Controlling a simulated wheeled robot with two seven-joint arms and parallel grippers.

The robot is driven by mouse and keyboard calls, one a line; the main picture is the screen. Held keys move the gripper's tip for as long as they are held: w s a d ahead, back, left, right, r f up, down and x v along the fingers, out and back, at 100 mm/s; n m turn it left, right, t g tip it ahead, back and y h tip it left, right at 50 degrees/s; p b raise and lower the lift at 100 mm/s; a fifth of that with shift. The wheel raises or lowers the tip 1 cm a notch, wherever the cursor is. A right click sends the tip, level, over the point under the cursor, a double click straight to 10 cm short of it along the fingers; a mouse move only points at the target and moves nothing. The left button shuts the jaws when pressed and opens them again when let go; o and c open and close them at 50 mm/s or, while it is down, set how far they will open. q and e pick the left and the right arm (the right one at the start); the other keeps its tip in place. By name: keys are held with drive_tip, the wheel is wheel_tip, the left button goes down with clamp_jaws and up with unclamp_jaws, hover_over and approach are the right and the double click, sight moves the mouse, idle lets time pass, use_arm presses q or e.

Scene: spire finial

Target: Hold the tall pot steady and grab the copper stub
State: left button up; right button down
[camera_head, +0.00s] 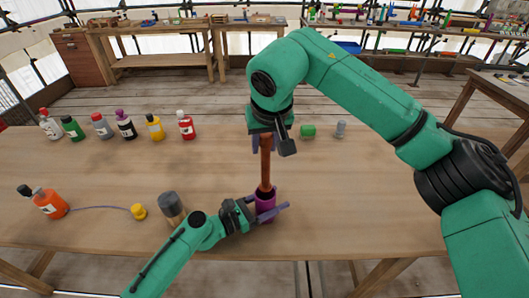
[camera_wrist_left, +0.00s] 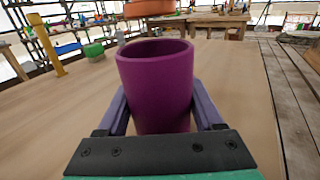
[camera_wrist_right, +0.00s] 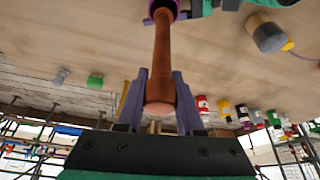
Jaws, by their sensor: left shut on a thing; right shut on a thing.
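The tall pot is a purple open cylinder (camera_head: 265,204) standing on the table. My left gripper (camera_head: 268,208) is shut on its sides, and both fingers show around the pot (camera_wrist_left: 155,90) in the left wrist view. The pot looks upright and its mouth is open. The copper stub (camera_head: 265,165) is a long reddish-brown rod, upright above the pot. My right gripper (camera_head: 265,143) is shut on its upper part; the right wrist view shows the rod (camera_wrist_right: 162,60) between the fingers. Its flared lower end (camera_wrist_left: 150,7) is over the pot, apart from the rim.
Several bottles stand in a row behind. A green block (camera_head: 308,131) and a grey piece (camera_head: 341,129) lie beyond my right gripper.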

use_arm(q)
drive_tip(key=o, duration=1.5)
